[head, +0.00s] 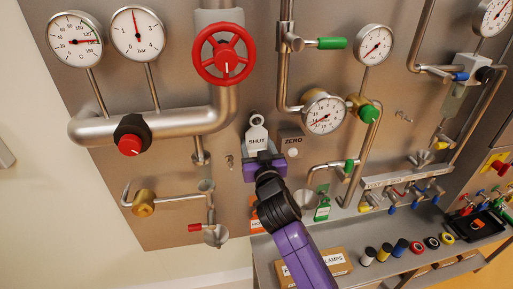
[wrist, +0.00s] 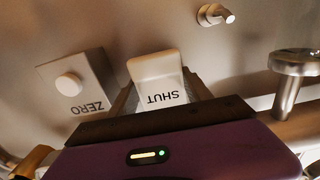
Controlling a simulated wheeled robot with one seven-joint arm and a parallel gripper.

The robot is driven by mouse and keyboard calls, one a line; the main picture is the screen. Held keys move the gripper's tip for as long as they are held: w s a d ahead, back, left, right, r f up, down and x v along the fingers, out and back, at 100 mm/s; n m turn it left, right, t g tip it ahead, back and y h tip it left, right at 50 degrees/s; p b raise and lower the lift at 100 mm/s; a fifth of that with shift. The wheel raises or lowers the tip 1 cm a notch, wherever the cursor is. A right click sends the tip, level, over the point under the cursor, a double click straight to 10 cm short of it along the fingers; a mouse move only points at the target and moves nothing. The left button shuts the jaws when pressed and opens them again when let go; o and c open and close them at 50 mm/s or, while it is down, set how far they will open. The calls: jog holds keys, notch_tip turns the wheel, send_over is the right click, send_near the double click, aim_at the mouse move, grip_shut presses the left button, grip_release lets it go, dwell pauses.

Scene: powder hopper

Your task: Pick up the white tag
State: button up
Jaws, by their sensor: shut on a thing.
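The white tag (head: 257,138) is marked SHUT and has a hole near its top. It stands upright in my gripper (head: 262,156), in front of the steel panel. In the wrist view the tag (wrist: 156,80) shows upside down between the fingers of my gripper (wrist: 160,100), which is shut on its lower part. I cannot tell whether the tag touches the panel behind it.
A ZERO button box (head: 293,141) is close on the tag's right. A small peg (wrist: 216,15) sticks out of the panel. A red handwheel (head: 223,54) is above. A shelf below holds a box (head: 335,262) and several knobs.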

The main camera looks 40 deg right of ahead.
jog(key=shift+s+a+r, duration=0.15)
jog(key=shift+a+r, duration=0.05)
jog(key=shift+r, duration=0.1)
jog(key=r+b+v, duration=0.1)
jog(key=b+v, duration=0.2)
jog(key=v, duration=1.4)
jog(key=shift+s+r+b, duration=0.15)
jog(key=shift+s+b, duration=0.1)
jog(key=shift+b, duration=0.15)
jog(key=shift+a, duration=0.15)
jog(key=p+v, duration=0.2)
jog(key=v, duration=0.5)
jog(key=shift+s, duration=0.15)
